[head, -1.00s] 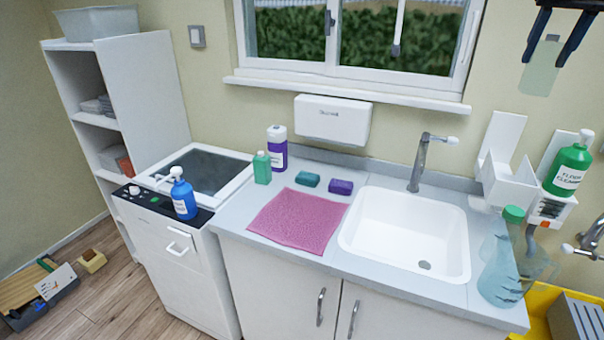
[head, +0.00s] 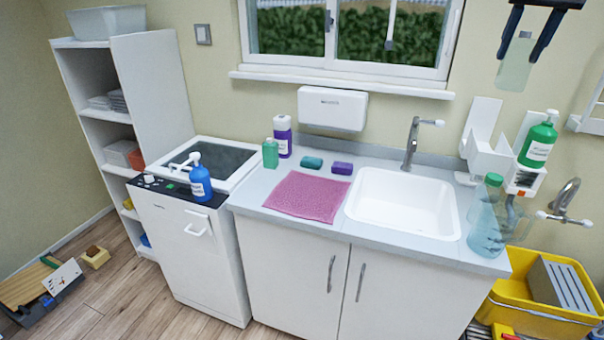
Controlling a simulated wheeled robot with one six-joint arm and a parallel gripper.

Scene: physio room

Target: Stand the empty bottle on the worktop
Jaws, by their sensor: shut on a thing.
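My gripper (head: 524,42) hangs in at the top right, its two dark fingers pointing down. It is shut on a pale green, see-through bottle (head: 514,68), which looks empty and hangs roughly upright in front of the wall, above the worktop's height. The grey worktop (head: 330,208) runs below the window, with a white sink (head: 405,207) set in its right half. The fingers cover the sides of the bottle's top.
A clear jug-like bottle with a green cap (head: 487,228) stands at the worktop's right end. A pink cloth (head: 307,196), two sponges and two bottles (head: 283,136) occupy the left. A green cleaner bottle (head: 538,140) sits on a wall holder. A yellow bucket (head: 555,318) stands at right.

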